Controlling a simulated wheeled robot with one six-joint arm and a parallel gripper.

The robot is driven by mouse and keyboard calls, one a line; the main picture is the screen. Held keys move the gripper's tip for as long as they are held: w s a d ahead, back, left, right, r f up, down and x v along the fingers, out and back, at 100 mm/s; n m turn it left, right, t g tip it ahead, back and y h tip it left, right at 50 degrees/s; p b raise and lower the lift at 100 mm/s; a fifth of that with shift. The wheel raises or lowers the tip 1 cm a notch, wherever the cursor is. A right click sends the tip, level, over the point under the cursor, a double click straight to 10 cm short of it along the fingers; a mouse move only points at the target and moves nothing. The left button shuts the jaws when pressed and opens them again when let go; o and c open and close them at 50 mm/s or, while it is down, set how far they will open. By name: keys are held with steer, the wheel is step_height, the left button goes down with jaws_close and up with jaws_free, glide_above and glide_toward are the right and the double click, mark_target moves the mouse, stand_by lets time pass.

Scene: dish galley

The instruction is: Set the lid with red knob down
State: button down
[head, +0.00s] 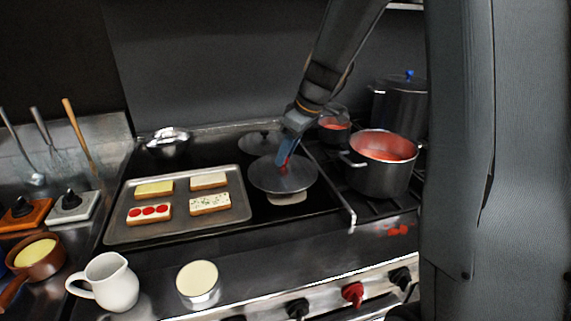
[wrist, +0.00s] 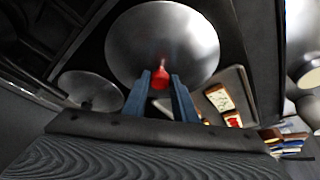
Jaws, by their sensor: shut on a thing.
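The lid with red knob (head: 289,176) is a round grey metal lid over the dark stove top, right of the baking tray. My gripper (head: 286,160) comes down from above and is shut on its red knob. In the wrist view the lid (wrist: 160,38) fills the upper middle, and the red knob (wrist: 160,77) sits between the blue fingers of my gripper (wrist: 161,85). A pale piece (head: 287,198) shows just below the lid's front edge. I cannot tell whether the lid touches what is under it.
The baking tray (head: 122,233) with several topped bread slices lies left of the lid. A pot of red sauce (head: 383,178) stands at right, with a smaller red-filled pot (head: 334,131) behind. Another lid (head: 261,141) lies behind. A white pitcher (head: 109,283) stands at front left.

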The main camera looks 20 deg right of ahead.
mark_target(286, 163)
steer(key=shift+f+p, duration=0.35)
steer(key=shift+f, duration=1.5)
steer(key=shift+f, duration=0.1)
steer(key=c, duration=1.4)
jaws_free()
steer(key=shift+c, duration=0.2)
steer(key=shift+r, duration=0.35)
steer(key=b+v, duration=0.2)
steer(key=v, duration=0.9)
steer(key=shift+s+d+r+b, duration=0.15)
steer(key=shift+s+r+b, duration=0.1)
steer(key=shift+b, duration=0.15)
